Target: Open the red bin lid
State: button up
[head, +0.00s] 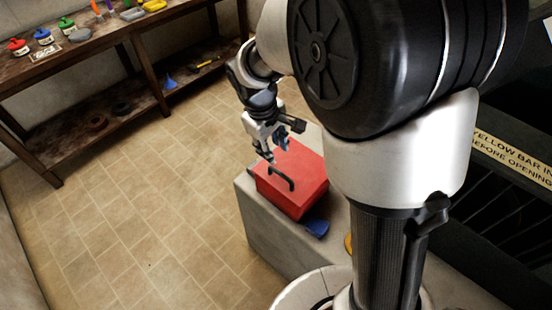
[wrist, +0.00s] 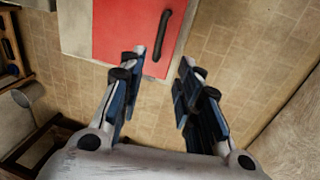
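The red bin (head: 300,192) stands on a grey block, with its red lid (head: 303,165) lying closed on top. A black bar handle (head: 281,178) sits on the lid near one edge. In the wrist view the red lid (wrist: 120,28) is at the top, with the black handle (wrist: 164,35) running along its right side. My gripper (head: 270,150) is above the lid, close to the handle. In the wrist view my gripper (wrist: 160,62) is open, with nothing between its fingers; the handle's lower end shows near the gap. I cannot tell whether any finger touches it.
The grey block (head: 262,225) bears the bin, and a blue object (head: 316,228) lies beside it. A wooden workbench (head: 140,100) with several coloured containers stands at the back left. A dark machine with a yellow label (head: 510,155) is at right. The tiled floor (head: 150,220) is clear.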

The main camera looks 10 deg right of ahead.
aim_at(280, 173)
jog(key=f+b, duration=0.1)
jog(key=f, duration=0.3)
jog(key=w+d+f+b, duration=0.1)
jog(key=f, duration=0.4)
jog(key=d+f+b, duration=0.1)
jog(key=f+b, duration=0.1)
jog(key=f, duration=0.2)
jog(key=shift+w+d+f, duration=0.15)
jog(key=shift+w, duration=0.15)
grip_shut()
